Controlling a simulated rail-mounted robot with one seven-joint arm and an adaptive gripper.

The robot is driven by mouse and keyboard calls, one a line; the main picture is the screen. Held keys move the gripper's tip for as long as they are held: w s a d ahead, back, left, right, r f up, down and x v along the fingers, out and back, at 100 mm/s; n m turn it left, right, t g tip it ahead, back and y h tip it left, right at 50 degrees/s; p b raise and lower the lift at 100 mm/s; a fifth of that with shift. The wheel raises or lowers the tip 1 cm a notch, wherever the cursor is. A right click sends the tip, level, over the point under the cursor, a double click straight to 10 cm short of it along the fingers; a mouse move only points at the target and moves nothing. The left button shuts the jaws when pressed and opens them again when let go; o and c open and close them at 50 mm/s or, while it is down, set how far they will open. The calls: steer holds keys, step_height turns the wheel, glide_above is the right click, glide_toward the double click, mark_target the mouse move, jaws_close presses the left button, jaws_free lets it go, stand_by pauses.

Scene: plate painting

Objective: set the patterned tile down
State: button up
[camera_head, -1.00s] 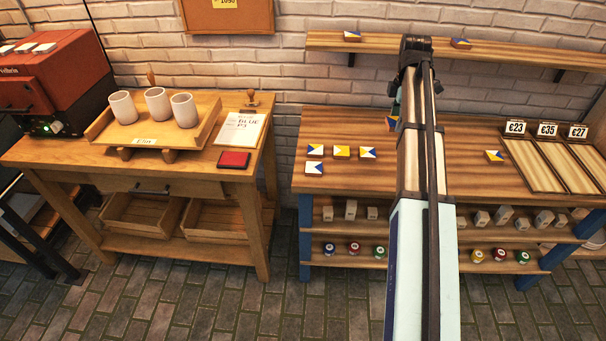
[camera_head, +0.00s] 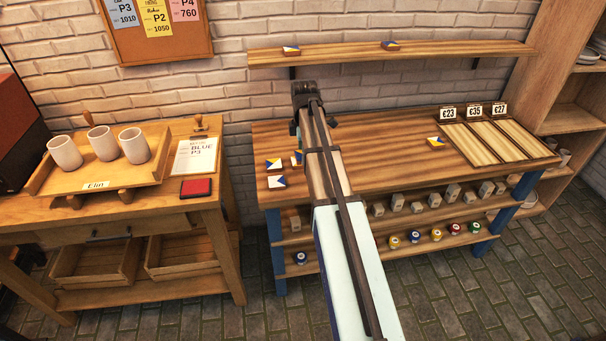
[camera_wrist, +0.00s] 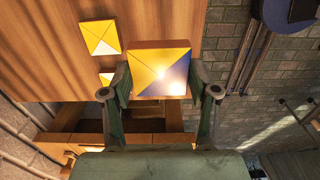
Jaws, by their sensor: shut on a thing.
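In the head view my arm hides most of the gripper and the held tile. Tiles lie on the worktop's left end (camera_head: 273,164), (camera_head: 277,181).
The right worktop (camera_head: 375,140) is clear in its middle, with one tile (camera_head: 436,141) near the priced trays (camera_head: 500,137). A wall shelf (camera_head: 340,57) holds two tiles above. The left table holds cups (camera_head: 103,143), a note (camera_head: 195,157) and a red pad (camera_head: 196,187).

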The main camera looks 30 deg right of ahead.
mark_target(303, 182)
step_height(303, 182, down, 10)
steer(key=shift+f+p, duration=0.2)
steer(key=shift+p, duration=0.65)
steer(key=shift+f, duration=0.1)
steer(key=o, duration=1.2)
steer(key=shift+o, duration=0.2)
step_height(303, 182, up, 12)
steer(key=b, duration=0.2)
steer(key=shift+b, duration=0.4)
